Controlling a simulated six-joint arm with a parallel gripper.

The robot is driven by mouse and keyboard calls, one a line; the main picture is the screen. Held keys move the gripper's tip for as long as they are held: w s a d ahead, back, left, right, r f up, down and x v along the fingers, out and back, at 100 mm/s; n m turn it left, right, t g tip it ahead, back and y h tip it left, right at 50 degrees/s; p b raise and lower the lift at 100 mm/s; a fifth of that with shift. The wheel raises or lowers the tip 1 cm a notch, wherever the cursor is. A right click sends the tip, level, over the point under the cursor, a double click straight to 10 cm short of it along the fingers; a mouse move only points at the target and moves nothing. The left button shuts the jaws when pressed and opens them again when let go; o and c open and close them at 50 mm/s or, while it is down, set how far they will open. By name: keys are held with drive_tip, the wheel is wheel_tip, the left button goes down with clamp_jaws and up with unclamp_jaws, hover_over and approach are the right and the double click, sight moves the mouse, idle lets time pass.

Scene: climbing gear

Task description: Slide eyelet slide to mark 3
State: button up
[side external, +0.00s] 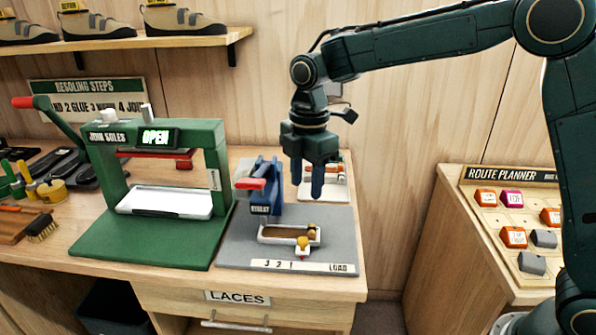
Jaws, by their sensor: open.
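The eyelet press (264,192) is a blue stand with a red-ended handle, on a grey base (235,250). Its eyelet slide (275,239) is a small pale tray low in front of the press, with a yellow knob (302,243) at its front. A strip (312,267) along the base's front edge reads 3, 2, 1, LOAD from left to right. The knob stands behind the strip, a little right of the 1 and left of LOAD. My gripper (307,190) is open and empty, pointing down above and behind the slide, touching nothing visible.
A green sole press (150,240) showing OPEN stands close on the left. A white tray (338,190) with small items lies behind my gripper. A route planner board (490,235) is on a separate cabinet at right. A shelf of shoes (120,42) hangs above left.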

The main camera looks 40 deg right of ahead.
sight(303, 240)
drive_tip(key=d+m+y, duration=0.1)
drive_tip(key=s+d+m+t+y, duration=0.1)
drive_tip(key=d+m, duration=0.1)
drive_tip(key=s+d+m+y, duration=0.1)
drive_tip(key=d+y, duration=0.1)
drive_tip(key=shift+s+f+t, duration=0.15)
drive_tip(key=shift+f+t, duration=0.25)
drive_tip(key=shift+a, duration=0.1)
drive_tip(key=x, duration=1.3)
drive_tip(key=shift+a+f, duration=0.1)
drive_tip(key=shift+f, duration=0.3)
clamp_jaws()
